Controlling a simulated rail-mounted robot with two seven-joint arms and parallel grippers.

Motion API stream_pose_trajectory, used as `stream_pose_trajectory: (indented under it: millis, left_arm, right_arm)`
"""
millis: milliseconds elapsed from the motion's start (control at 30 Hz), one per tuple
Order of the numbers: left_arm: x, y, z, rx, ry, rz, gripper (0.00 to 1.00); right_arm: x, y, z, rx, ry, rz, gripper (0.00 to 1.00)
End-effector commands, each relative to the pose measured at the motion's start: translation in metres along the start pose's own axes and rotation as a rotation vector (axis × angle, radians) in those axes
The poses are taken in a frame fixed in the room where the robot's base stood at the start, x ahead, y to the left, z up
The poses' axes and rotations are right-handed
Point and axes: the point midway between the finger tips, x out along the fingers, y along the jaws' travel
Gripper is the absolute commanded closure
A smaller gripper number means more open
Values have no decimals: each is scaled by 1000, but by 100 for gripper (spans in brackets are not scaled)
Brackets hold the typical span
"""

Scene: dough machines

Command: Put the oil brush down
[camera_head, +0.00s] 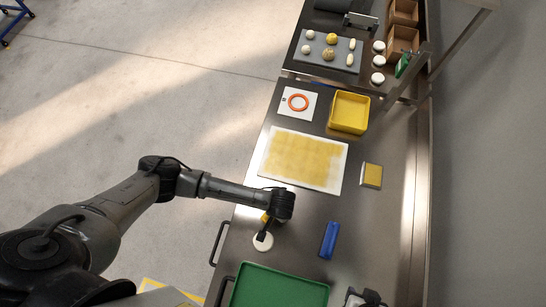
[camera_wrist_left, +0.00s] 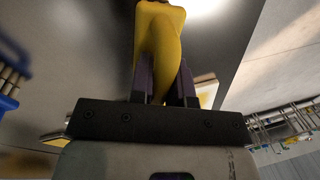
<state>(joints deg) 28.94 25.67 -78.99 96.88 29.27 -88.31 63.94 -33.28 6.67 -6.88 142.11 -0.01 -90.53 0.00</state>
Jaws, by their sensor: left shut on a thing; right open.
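My left arm reaches in from the left in the head view. Its gripper (camera_head: 265,226) points down and is shut on the yellow oil brush (camera_head: 265,217). The yellow handle also fills the space between the fingers in the left wrist view (camera_wrist_left: 160,50). In the head view the brush is mostly hidden by the gripper, right above a small white round dish (camera_head: 263,242). I cannot tell whether the brush touches the dish. My right gripper (camera_head: 366,298) shows only in part at the bottom edge; it is open.
A green tray (camera_head: 243,294) lies near the front and a blue tool (camera_head: 329,240) to the right. Beyond are a yellow-coated white board (camera_head: 340,175), a small yellow block (camera_head: 371,174), a yellow bin (camera_head: 349,113) and an orange ring (camera_head: 291,107). Bare steel lies around the blue tool.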

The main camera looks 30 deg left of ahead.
Motion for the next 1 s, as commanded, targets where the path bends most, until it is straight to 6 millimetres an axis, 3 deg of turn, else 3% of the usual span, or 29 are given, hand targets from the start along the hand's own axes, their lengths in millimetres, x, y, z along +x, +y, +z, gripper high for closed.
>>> stream_pose_trajectory:
  millis: [333, 367, 600, 867, 1000]
  left_arm:
    - [3, 1, 0, -1, -1, 0, 100]
    - [3, 1, 0, 0, -1, 0, 80]
    - [3, 1, 0, 0, -1, 1, 57]
    - [2, 1, 1, 1, -1, 1, 57]
    - [-10, 1, 0, 1, 0, 3, 57]
  right_arm:
    - [0, 2, 0, -8, -1, 6, 57]
    - [0, 2, 0, -8, -1, 6, 57]
    - [0, 2, 0, -7, -1, 6, 57]
    - [0, 1, 0, -2, 0, 2, 57]
    - [-1, 0, -1, 1, 1, -1, 57]
